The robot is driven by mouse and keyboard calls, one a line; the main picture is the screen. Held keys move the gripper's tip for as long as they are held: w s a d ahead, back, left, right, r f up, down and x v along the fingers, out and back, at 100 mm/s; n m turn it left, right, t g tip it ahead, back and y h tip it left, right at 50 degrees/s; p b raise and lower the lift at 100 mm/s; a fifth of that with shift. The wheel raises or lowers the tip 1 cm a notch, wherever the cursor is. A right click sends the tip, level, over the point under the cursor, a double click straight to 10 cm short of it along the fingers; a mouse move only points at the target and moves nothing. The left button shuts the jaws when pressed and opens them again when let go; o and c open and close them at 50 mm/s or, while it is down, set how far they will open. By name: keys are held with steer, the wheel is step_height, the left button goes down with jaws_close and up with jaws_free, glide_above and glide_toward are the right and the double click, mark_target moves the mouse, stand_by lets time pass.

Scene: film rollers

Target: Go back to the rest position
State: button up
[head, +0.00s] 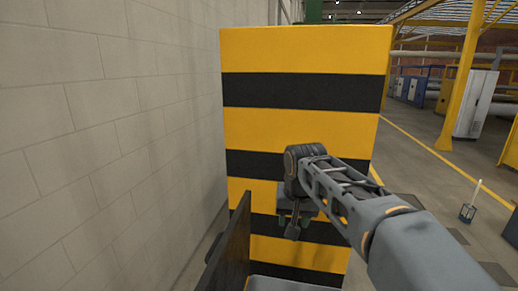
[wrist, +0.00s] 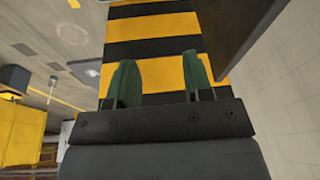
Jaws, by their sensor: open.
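My gripper (head: 293,222) hangs at the end of my arm in front of a block with yellow and black stripes (head: 300,93). In the wrist view, its two green fingers (wrist: 160,76) stand apart with nothing between them. The striped block (wrist: 152,24) shows behind and between the fingers. My arm reaches in from the lower right of the head view and bends down at the wrist. No film roller is visible in either view.
A dark upright panel (head: 232,246) stands below and left of my gripper, beside a pale block wall (head: 110,130). A grey surface (head: 290,284) shows at the bottom. Open floor (head: 420,175) lies to the right, with a yellow post (head: 460,80) and a small caddy (head: 467,213).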

steer(key=s+d+f+t, duration=0.1)
steer(key=s+d+f, duration=0.3)
steer(key=s+f, duration=0.2)
steer(key=s+d+f+b, duration=0.1)
steer(key=s+d+f, duration=0.3)
steer(key=s, duration=0.5)
steer(key=shift+s+f+n+t, duration=0.3)
steer(key=shift+s+f+t, duration=0.1)
steer(key=shift+f, duration=0.55)
